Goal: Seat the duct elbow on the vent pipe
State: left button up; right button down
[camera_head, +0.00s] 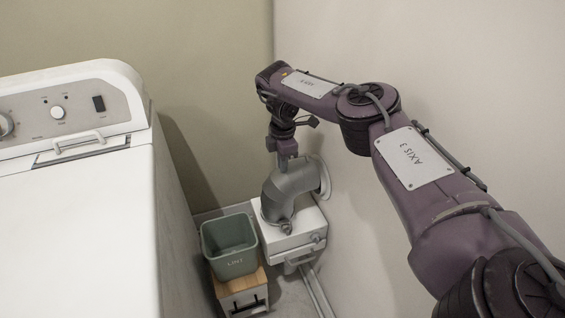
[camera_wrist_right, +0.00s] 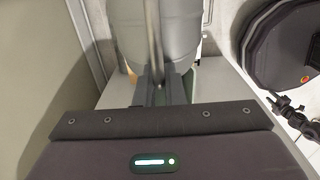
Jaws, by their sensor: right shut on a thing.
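The grey duct elbow (camera_head: 286,187) is in the head view, above a white box against the right wall. Its upper end points toward a round pale collar (camera_head: 323,177) on the wall, and its lower end points down at the box. I cannot tell whether either end is seated; the vent pipe cannot be made out apart from the elbow. My right gripper (camera_head: 285,160) reaches it from above. In the right wrist view, its fingers (camera_wrist_right: 160,86) are shut on a thin raised part in front of the elbow's rounded grey body (camera_wrist_right: 182,35). My left gripper is out of view.
The white box (camera_head: 291,243) stands under the elbow. A large white washer or dryer (camera_head: 80,220) fills the left. The wall is close on the right.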

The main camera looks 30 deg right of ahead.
jog(key=shift+f+b, duration=0.55)
jog(key=shift+f, duration=0.75)
jog(key=shift+s+d+f, duration=0.1)
jog(key=shift+d+f, duration=0.05)
jog(key=shift+f, duration=0.1)
jog(key=shift+f+b, duration=0.35)
jog(key=shift+b, duration=0.1)
